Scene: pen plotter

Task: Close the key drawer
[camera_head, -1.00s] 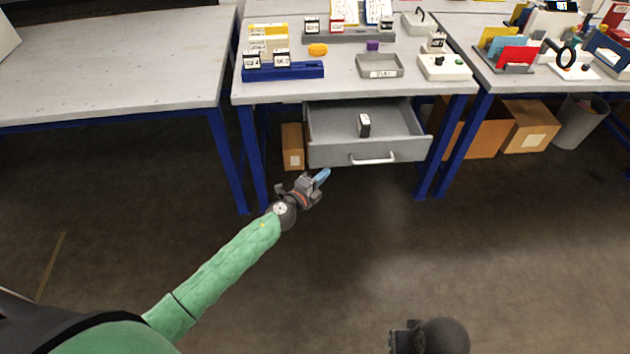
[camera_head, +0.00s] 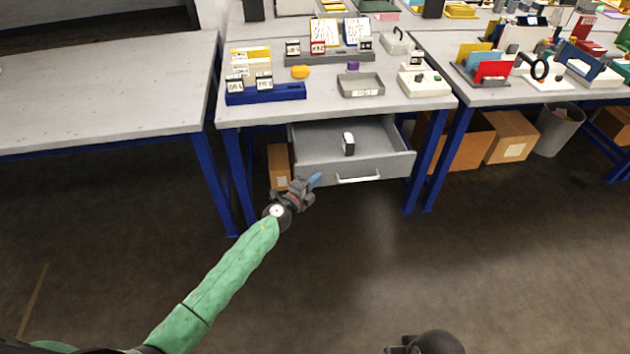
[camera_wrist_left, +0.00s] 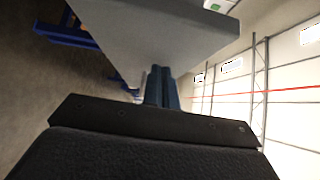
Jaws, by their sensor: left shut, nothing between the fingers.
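The grey key drawer (camera_head: 388,170) is pulled out below the middle table, with a white bar handle (camera_head: 358,178) on its front. A small black-and-white tagged item (camera_head: 348,143) stands inside it. My left gripper (camera_head: 314,181) is shut and empty, its blue fingertips close to the left end of the drawer front; I cannot tell whether they touch. In the left wrist view the shut fingers (camera_wrist_left: 162,88) point at a large grey panel (camera_wrist_left: 160,38), which looks like the drawer front. A dark part of my right arm shows at the bottom edge, its fingers not clearly visible.
The grey middle table (camera_head: 320,98) stands above the drawer on blue legs. On it are a blue rack (camera_head: 265,93), a grey tray (camera_head: 360,86) and a white switch box (camera_head: 425,84). A cardboard box (camera_head: 279,166) stands left of the drawer. The floor in front is clear.

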